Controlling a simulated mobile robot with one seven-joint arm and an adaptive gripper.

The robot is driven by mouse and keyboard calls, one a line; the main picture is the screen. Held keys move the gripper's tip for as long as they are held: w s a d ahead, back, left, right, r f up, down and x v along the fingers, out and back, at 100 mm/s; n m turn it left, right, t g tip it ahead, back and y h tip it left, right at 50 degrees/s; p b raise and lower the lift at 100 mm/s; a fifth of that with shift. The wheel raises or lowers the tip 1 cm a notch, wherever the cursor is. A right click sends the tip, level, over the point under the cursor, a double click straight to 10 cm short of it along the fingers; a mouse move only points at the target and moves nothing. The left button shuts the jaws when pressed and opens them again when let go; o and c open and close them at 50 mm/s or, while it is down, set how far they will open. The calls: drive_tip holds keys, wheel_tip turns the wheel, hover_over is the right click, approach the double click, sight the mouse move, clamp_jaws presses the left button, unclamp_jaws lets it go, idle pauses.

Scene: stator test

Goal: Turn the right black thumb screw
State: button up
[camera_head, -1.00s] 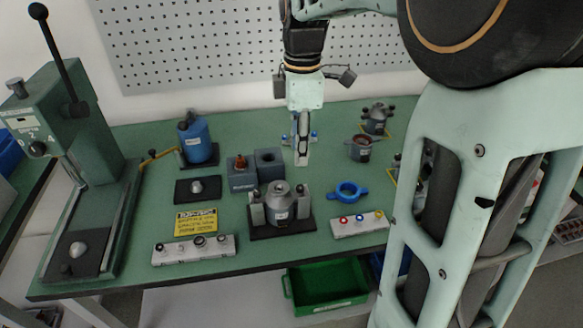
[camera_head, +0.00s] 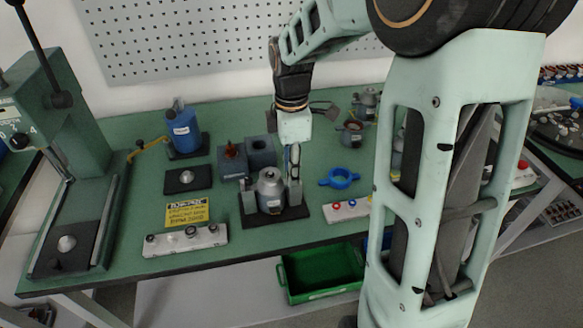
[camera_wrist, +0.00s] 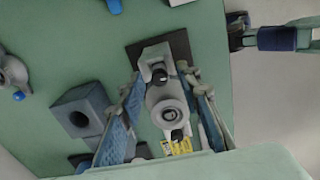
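A grey metal cylinder (camera_head: 269,187) stands on a black base (camera_head: 262,216) between two grey posts, left (camera_head: 248,201) and right (camera_head: 294,194). My gripper (camera_head: 293,176) points down over the right post. Its fingers hide the right thumb screw in the head view. In the wrist view the fingers, with blue inner pads, are apart around (camera_wrist: 160,80). The right black thumb screw (camera_wrist: 159,75) shows between the fingertips, with gaps on both sides. I cannot tell whether the fingertips have reached the screw's height.
Two blue-grey blocks (camera_head: 261,151) stand close behind the fixture. A yellow sign (camera_head: 187,212) and another strip (camera_head: 185,240) lie left. A green crate (camera_head: 321,274) sits below the bench.

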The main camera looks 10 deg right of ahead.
drive_tip(key=shift+c, duration=0.5)
clamp_jaws()
drive_tip(key=shift+m, duration=0.3)
drive_tip(key=m, duration=0.3)
drive_tip(key=shift+p, duration=0.4)
drive_tip(key=m, duration=0.5)
drive_tip(key=shift+m, duration=0.3)
